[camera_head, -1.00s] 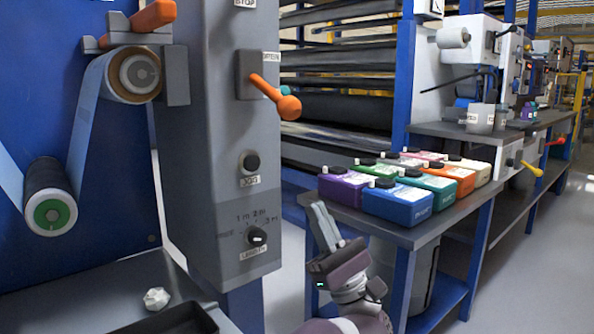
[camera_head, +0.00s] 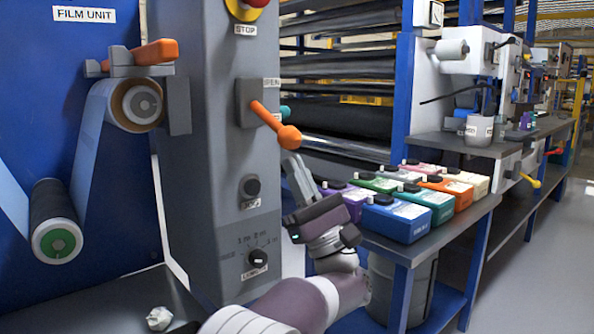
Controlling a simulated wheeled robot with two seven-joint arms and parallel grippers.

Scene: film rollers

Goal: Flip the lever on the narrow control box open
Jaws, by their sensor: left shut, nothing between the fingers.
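The narrow control box (camera_head: 200,140) is a tall grey housing left of centre. Its orange lever (camera_head: 265,116) comes out of a dark mount and slants down to the right, ending in a round knob (camera_head: 288,137). A label above the lever is partly legible and seems to read OPEN. My left gripper (camera_head: 293,163) is shut and empty, its fingers pointing up just below the knob. I cannot tell whether the fingertips touch the knob. My right gripper is not in view.
A red stop button (camera_head: 246,6), a black jog button (camera_head: 251,187) and a length dial (camera_head: 257,258) are on the box. A film roll (camera_head: 141,103) hangs to the left.

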